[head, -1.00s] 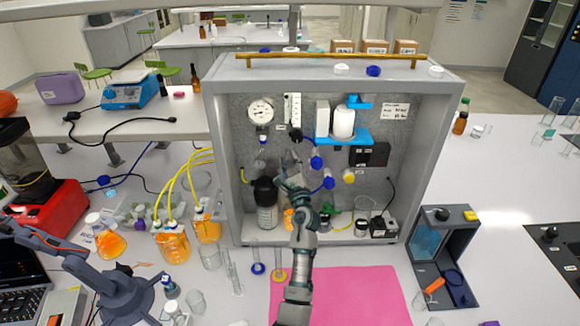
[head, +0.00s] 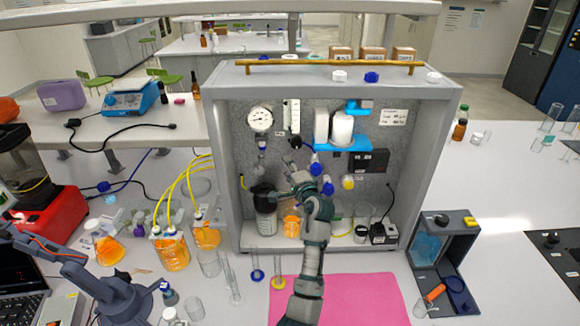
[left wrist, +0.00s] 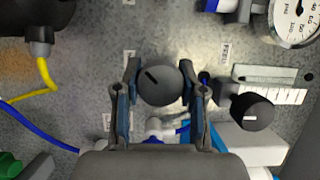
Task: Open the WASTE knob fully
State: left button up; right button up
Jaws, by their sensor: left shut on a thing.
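A round dark grey knob (left wrist: 160,86) with a black line on its face sits on the speckled grey panel (left wrist: 70,95). My left gripper (left wrist: 162,88) has one finger on each side of it and is shut on it. The line slants toward the upper left in the left wrist view. The small labels near it are too blurred to read, so I cannot tell if it says WASTE. In the head view my left gripper (head: 289,168) reaches the middle of the panel and largely hides this knob. My right gripper is not in view.
A second black knob (left wrist: 250,110) with a white mark stands close to one finger. A pressure gauge (head: 260,119), blue-capped fittings (head: 315,168) and a blue shelf (head: 342,145) surround the arm. The pink mat (head: 345,300) is clear.

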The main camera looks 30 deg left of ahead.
pick_arm(q)
jog(key=n+p, duration=0.1)
jog(key=n+h+p, duration=0.1)
jog(key=n, duration=0.1)
jog(key=shift+s+a+f+g+h, duration=0.2)
jog(key=shift+g+h, duration=0.1)
jog(key=shift+g, duration=0.1)
jog(key=n+h+p, duration=0.1)
jog(key=n+p, duration=0.2)
jog(key=n, duration=0.1)
jog(key=shift+d+h, duration=0.1)
jog(key=shift+h, duration=0.3)
jog(key=n+h+p, duration=0.1)
jog(key=n+p, duration=0.1)
jog(key=shift+s+f+h+p, duration=0.1)
jog(key=shift+h+p, duration=0.2)
jog(key=shift+n+t+h+p, duration=0.6)
jog(key=shift+n+h+p, duration=0.2)
jog(key=shift+n+p, duration=0.65)
jog(key=shift+d+n, duration=0.1)
jog(key=shift+n, duration=0.15)
jog(key=shift+w+r, duration=0.2)
jog(key=o, duration=1)
jog(key=shift+c, duration=0.2)
jog(key=shift+o, duration=1)
jog(key=shift+w+f, duration=0.1)
